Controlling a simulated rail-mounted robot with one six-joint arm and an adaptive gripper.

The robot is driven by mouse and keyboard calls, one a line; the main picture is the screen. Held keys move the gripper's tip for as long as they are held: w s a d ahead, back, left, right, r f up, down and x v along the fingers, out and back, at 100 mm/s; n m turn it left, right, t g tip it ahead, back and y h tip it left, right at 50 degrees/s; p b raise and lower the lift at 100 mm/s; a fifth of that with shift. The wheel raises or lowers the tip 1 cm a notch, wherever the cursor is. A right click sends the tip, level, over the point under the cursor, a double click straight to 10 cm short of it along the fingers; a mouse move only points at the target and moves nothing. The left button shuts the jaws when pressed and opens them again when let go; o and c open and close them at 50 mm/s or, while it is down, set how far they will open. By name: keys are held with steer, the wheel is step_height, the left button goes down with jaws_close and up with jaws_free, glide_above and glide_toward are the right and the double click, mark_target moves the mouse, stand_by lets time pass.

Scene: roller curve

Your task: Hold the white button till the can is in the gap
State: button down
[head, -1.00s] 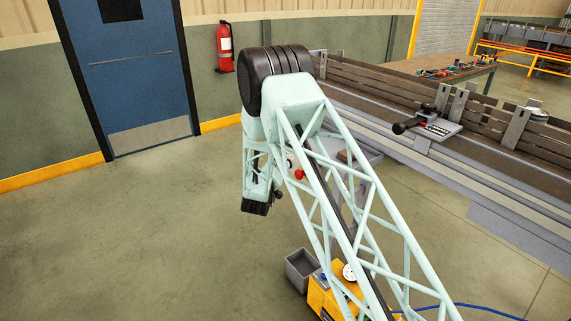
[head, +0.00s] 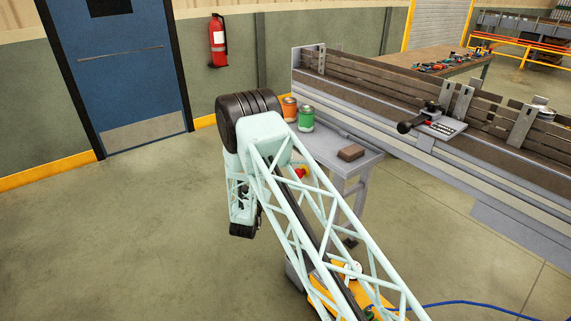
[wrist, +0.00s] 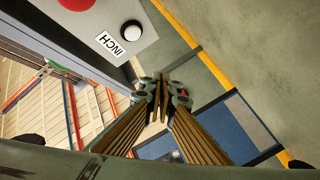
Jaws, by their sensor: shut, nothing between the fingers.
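The white button (wrist: 131,33) sits on a grey panel beside a label reading INCH in the wrist view. My gripper (wrist: 161,85) is shut and empty, its fingertips below and right of the button in the picture and apart from it. My gripper's fingers cannot be made out in the head view. An orange can (head: 289,108) and a green can (head: 306,119) stand on the grey side table (head: 357,165). A silver can top (head: 543,107) shows on the conveyor behind an upright metal plate (head: 522,125). I cannot tell which spot is the gap.
A red button (wrist: 75,4) is on the same panel; red also shows through my arm in the head view (head: 301,172). A brown block (head: 351,152) lies on the side table. A black-handled device (head: 432,121) is on the conveyor edge. The floor at left is clear.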

steer(key=shift+d, duration=0.1)
stand_by(0.3)
steer(key=w+d, duration=0.5)
steer(key=d, duration=0.1)
steer(key=shift+w+d, duration=0.25)
steer(key=shift+d, duration=0.1)
stand_by(0.5)
